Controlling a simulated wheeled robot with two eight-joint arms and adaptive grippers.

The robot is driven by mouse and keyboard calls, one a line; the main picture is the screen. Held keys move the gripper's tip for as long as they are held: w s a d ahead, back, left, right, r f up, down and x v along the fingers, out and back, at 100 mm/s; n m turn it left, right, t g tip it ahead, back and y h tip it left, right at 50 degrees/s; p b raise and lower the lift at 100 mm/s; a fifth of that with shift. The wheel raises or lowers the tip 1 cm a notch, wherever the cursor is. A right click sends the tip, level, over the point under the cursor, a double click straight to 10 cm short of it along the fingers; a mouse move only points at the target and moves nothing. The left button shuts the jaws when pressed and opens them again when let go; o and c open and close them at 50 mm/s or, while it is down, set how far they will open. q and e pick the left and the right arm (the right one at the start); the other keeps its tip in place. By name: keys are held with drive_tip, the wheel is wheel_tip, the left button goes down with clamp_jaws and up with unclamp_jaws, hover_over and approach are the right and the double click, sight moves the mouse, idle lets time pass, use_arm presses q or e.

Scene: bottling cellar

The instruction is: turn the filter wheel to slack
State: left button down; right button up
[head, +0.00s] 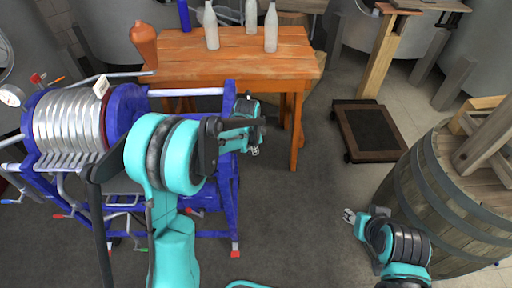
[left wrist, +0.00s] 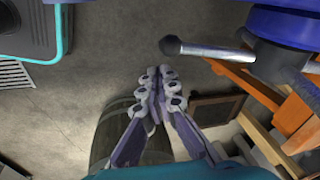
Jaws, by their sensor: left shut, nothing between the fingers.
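The filter (head: 72,122), a row of pale round plates in a blue frame, stands at the left of the head view. In the left wrist view, part of its wheel shows at the top right: a dark hub (left wrist: 283,55) with a metal spoke (left wrist: 215,51) ending in a dark knob. My left arm hides much of the filter's right end in the head view. My left gripper (head: 254,151) is shut and empty; in the left wrist view its fingertips (left wrist: 160,72) appear just below the knob, with no clear contact. My right gripper (head: 349,216) is near the barrel, its opening too small to judge.
An orange table (head: 210,64) with several bottles stands behind the filter. A wooden barrel (head: 440,195) stands at the right, and a low dark dolly (head: 370,131) lies beyond it. The grey floor between filter and barrel is clear.

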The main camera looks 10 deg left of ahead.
use_arm(q)
drive_tip(key=shift+w+a+f, duration=0.3)
drive_tip(key=shift+a+f, duration=0.25)
drive_tip(key=shift+f, duration=0.2)
drive_tip(key=shift+b+x, duration=0.8)
drive_tip(key=shift+x, duration=0.15)
drive_tip(key=shift+s+a, duration=0.1)
